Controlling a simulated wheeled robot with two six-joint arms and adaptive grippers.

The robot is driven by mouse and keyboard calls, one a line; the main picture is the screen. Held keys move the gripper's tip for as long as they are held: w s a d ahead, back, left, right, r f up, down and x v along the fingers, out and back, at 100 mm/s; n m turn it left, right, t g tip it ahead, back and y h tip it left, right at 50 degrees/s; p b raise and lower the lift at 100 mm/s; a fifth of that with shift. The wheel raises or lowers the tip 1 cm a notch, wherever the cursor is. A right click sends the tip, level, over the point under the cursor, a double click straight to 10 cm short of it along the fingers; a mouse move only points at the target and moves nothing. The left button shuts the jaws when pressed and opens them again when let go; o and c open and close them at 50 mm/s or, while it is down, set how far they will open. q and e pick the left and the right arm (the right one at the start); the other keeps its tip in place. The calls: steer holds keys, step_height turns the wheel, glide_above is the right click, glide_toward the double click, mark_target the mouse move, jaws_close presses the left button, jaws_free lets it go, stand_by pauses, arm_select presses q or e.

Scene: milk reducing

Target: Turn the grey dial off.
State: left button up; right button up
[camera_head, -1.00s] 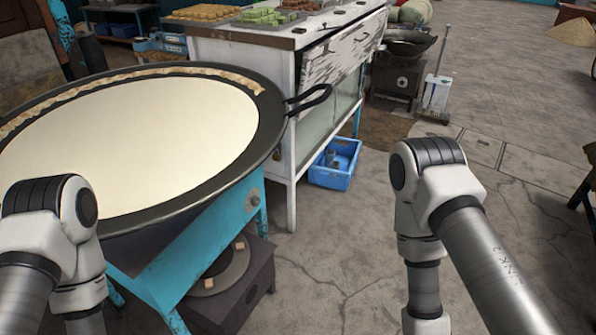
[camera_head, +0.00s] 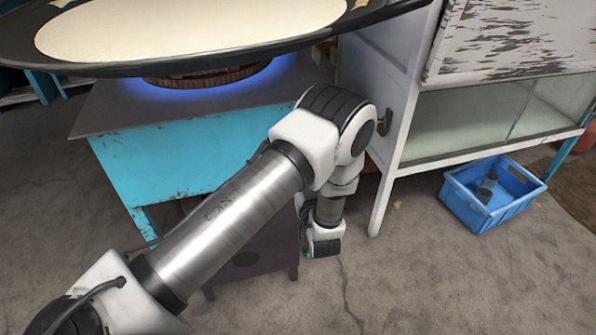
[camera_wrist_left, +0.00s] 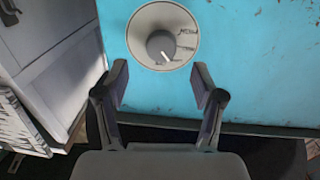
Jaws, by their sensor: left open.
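The grey dial (camera_wrist_left: 161,42) is on the turquoise stove side (camera_wrist_left: 255,60) in the left wrist view. It has a round plate with markings and a knob with a pale pointer line toward its lower edge. My left gripper (camera_wrist_left: 159,84) is open and empty. Its two fingertips are spread just below the dial in the picture, and no contact shows. In the head view my left arm covers part of the stove (camera_head: 170,160), and I cannot make out the dial or the left gripper there. A blue flame ring (camera_head: 150,91) glows under the large pan (camera_head: 330,28). My right gripper is not in view.
A white cabinet (camera_head: 395,60) with glass sides stands close to the right of the stove. A blue crate (camera_head: 475,213) sits on the floor by it. A dark box (camera_head: 262,250) is under the stove. The floor in front is clear.

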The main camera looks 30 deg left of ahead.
arm_select(q)
steer(key=b+x, duration=0.1)
steer(key=x, duration=0.4)
steer(key=shift+w+a, duration=0.2)
steer(key=shift+a, duration=0.1)
steer(key=shift+c, duration=0.3)
steer(key=c, duration=1.1)
